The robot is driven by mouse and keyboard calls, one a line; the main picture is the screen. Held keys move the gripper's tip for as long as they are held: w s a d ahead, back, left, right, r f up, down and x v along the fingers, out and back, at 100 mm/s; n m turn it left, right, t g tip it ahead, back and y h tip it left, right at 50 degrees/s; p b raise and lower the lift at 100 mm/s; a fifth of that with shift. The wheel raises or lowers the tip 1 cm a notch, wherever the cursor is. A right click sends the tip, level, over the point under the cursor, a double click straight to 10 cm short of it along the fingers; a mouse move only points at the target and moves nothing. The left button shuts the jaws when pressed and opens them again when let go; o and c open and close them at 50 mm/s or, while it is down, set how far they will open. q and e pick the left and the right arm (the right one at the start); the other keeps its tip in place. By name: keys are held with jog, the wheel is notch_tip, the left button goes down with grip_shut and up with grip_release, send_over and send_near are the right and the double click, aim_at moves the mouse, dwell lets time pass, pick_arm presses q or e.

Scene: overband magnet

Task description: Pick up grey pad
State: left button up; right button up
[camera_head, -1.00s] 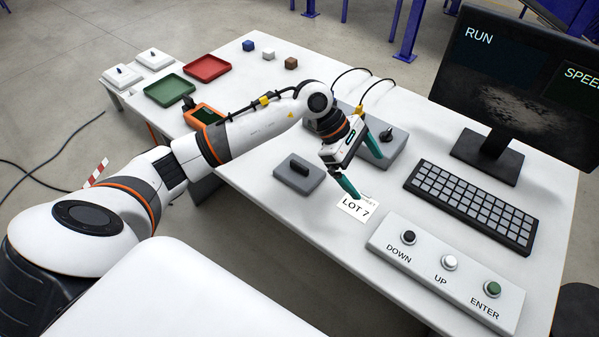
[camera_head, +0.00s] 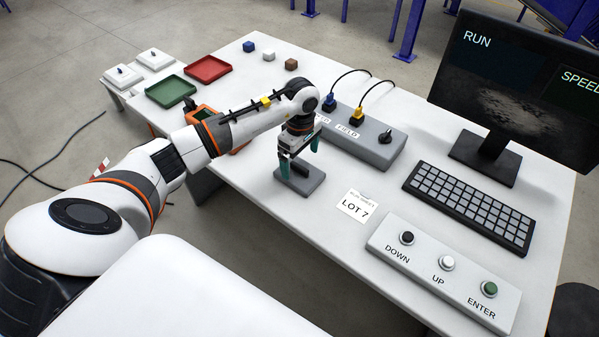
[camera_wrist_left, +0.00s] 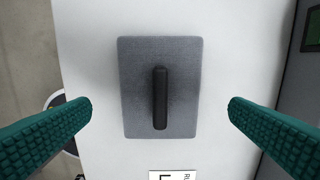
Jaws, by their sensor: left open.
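The grey pad (camera_head: 312,184) lies flat on the white table and carries a black bar handle on top. In the left wrist view the pad (camera_wrist_left: 137,112) is centred, with its black handle (camera_wrist_left: 160,98) running up and down the picture. My left gripper (camera_head: 298,172) is over the pad, pointing down, and partly hides it and the handle in the head view. Its two green fingers (camera_wrist_left: 160,112) are open wide, one on each side of the pad, with nothing between them gripped. My right gripper is not in view.
A grey box (camera_head: 368,146) with two cable plugs and a knob stands behind the pad. A LOT 7 card (camera_head: 356,207) lies to the right. Further right are a button panel (camera_head: 440,268), keyboard (camera_head: 468,205) and monitor (camera_head: 520,90). Red (camera_head: 208,69) and green (camera_head: 170,91) trays are far left.

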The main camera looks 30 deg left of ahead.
aim_at(300, 166)
pick_arm(q)
notch_tip(300, 166, down, 4)
jog(key=shift+a+f+p, duration=0.1)
jog(key=shift+p, duration=0.2)
jog(key=c, duration=0.9)
jog(key=shift+r+b, duration=0.6)
jog(key=shift+r, duration=4.45)
